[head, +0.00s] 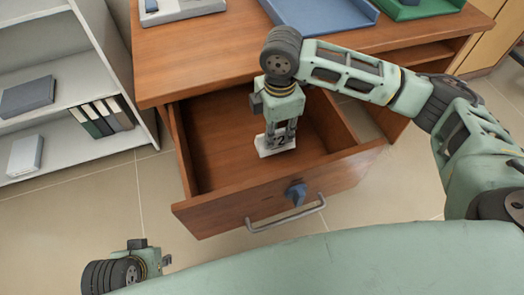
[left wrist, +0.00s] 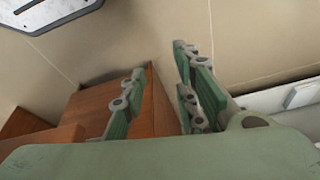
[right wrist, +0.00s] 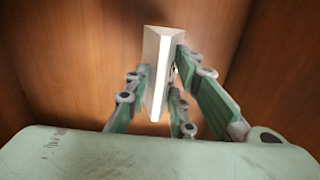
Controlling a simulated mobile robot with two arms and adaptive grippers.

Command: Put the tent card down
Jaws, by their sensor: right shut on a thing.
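The tent card (head: 266,150) is small and white, with a dark "2" partly visible on its face. It is inside the open wooden drawer (head: 230,194). My right gripper (head: 279,136) points down into the drawer and is shut on the card. In the right wrist view the card (right wrist: 155,62) stands between the fingers, its pale ridge toward the camera. I cannot tell whether its base touches the drawer floor. My left gripper (head: 166,262) is at the lower left, outside the drawer; its fingers (left wrist: 160,88) are apart and empty in the left wrist view.
The wooden desk (head: 200,65) above bears a blue tray (head: 320,14) and a green tray (head: 420,8). A grey shelf (head: 75,75) with binders stands left. The drawer floor around the card looks clear.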

